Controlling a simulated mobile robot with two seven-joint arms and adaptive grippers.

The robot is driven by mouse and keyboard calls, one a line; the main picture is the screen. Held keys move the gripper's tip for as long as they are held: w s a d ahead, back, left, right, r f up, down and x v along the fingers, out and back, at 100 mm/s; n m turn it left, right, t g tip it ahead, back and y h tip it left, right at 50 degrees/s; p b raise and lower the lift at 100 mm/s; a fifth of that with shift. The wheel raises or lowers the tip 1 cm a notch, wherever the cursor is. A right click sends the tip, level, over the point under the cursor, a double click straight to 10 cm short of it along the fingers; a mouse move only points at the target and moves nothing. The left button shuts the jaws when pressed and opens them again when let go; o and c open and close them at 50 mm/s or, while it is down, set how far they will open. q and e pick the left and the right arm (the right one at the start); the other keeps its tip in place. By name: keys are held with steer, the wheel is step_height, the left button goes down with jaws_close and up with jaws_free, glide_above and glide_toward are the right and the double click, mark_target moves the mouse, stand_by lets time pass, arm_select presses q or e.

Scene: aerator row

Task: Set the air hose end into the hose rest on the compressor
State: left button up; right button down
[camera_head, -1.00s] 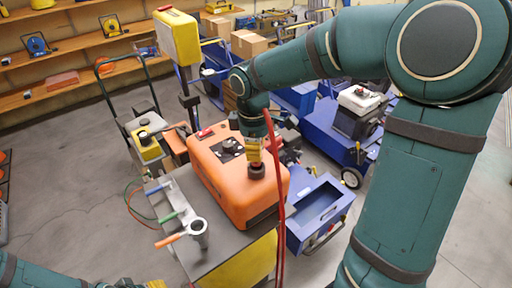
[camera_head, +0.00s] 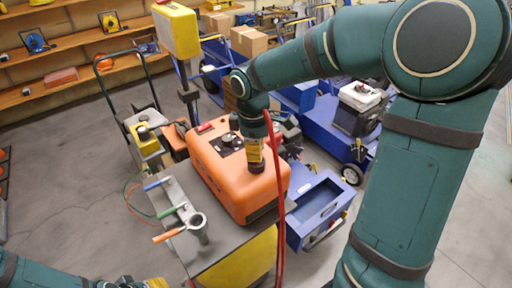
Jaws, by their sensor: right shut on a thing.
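An orange machine (camera_head: 215,168), which looks like the compressor, sits on a grey-topped cart. My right gripper (camera_head: 256,168) points down over its front top edge and is shut. A red hose (camera_head: 281,215) hangs beside the gripper and runs down past the cart's right side. The hose end is in or behind the fingers, and its tip is hard to make out. A grey ring-topped post (camera_head: 197,222) stands left of the machine, apart from the gripper; I cannot tell whether it is the hose rest. My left gripper (camera_head: 128,284) is partly cut off at the bottom edge.
Blue, green and orange handles (camera_head: 168,236) stick out left from a grey bracket beside the ring. A blue open tray (camera_head: 322,208) is right of the cart. A yellow box (camera_head: 177,31) stands on a post behind. Clear floor (camera_head: 60,190) lies left.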

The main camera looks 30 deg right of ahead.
steer(key=shift+f, duration=0.4)
steer(key=c, duration=0.8)
jaws_free()
steer(key=shift+r, duration=0.1)
